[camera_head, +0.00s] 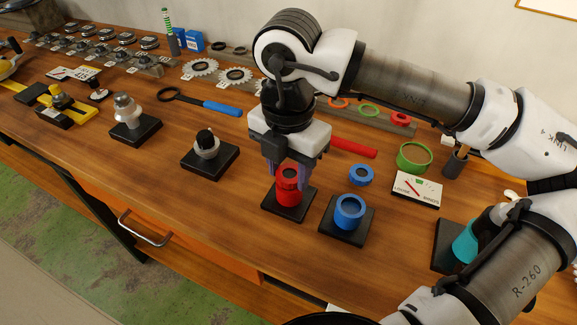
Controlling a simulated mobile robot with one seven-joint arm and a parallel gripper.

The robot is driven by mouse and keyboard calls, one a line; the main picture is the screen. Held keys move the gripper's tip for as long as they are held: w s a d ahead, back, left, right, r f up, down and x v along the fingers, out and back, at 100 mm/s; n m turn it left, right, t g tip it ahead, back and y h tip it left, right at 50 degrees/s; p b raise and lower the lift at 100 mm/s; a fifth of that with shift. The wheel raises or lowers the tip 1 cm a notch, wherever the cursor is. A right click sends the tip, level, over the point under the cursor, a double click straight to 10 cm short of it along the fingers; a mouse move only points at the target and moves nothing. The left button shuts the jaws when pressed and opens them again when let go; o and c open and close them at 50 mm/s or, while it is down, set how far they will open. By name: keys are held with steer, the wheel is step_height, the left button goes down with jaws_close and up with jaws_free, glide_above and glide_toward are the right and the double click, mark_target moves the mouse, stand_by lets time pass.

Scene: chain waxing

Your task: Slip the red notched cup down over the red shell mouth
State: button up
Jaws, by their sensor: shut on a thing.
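The red notched cup (289,172) is between the fingers of my gripper (287,176), which is shut on it and points down. The cup is right above the red shell (287,196), which stands on a black square base (273,211) on the bench. The cup and the shell mouth overlap in this view. I cannot tell whether they touch or whether the cup is over the mouth. The cup looks about upright.
A blue shell (350,211) on a black base stands close to the right, with a blue ring (361,175) behind it. A green ring (414,156) and a white card (417,189) lie further right. A grey fitting (206,145) on a black base stands left. The wooden bench (240,220) is clear in front.

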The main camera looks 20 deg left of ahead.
mark_target(288, 175)
steer(key=shift+f, duration=0.1)
steer(key=o, duration=1.1)
steer(key=shift+c, duration=0.2)
step_height(288, 175, up, 14)
steer(key=b, duration=0.1)
steer(key=shift+s+f, duration=0.1)
steer(key=shift+f, duration=0.05)
